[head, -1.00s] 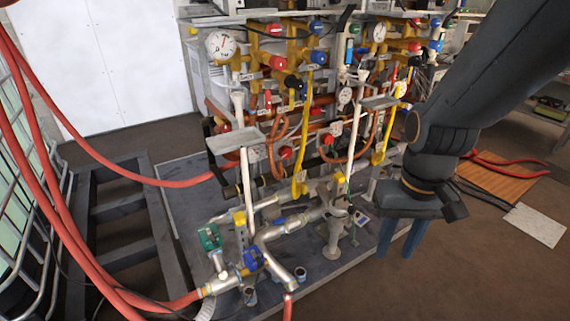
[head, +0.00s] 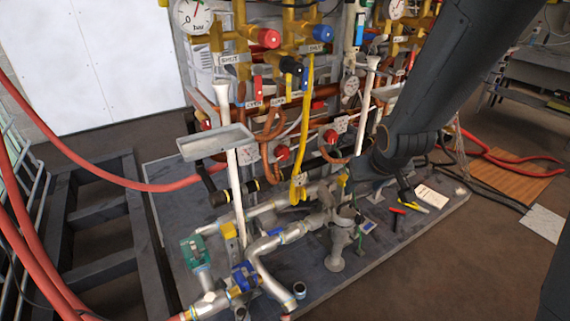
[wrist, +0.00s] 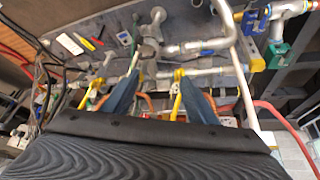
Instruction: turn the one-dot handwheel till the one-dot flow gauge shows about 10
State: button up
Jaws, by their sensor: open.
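My gripper (wrist: 160,88) is open and empty in the wrist view, with its two blue fingers apart. Grey pipes and a yellow fitting show beyond the fingers. In the head view my arm covers the right part of the rig, and the fingers are hidden. Round knobs on the rig include a red one (head: 268,38), a blue one (head: 323,34), a black one (head: 290,65) and lower red ones (head: 282,152) (head: 330,136). A large dial (head: 194,15) is cut by the top edge; a smaller gauge (head: 350,86) sits mid-rig. I cannot make out dot marks or a flow reading.
A white post with a tray (head: 215,142) stands in front of the rig. A green box (head: 194,251) and a blue valve (head: 244,275) sit low on the silver pipes. Red hoses (head: 130,184) run at left. Brown floor (head: 410,285) is free at front right.

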jog(key=w+a+f+n+t+y+b, duration=0.1)
jog(key=w+a+f+t+y+b, duration=0.2)
jog(key=w, duration=0.4)
jog(key=w+a+f+n+t+b, duration=0.1)
jog(key=w+a+f+t+b, duration=0.2)
jog(key=w, duration=0.4)
jog(key=n+t+y+b, duration=0.3)
jog(key=y+b, duration=0.4)
send_near(284, 154)
jog(key=x, duration=0.9)
jog(key=shift+w+a+b, duration=0.15)
jog(key=shift+w+b, duration=0.1)
jog(key=shift+b, duration=0.05)
jog(key=shift+c, duration=0.4)
jog(key=c, duration=0.7)
jog(key=shift+n, duration=0.3)
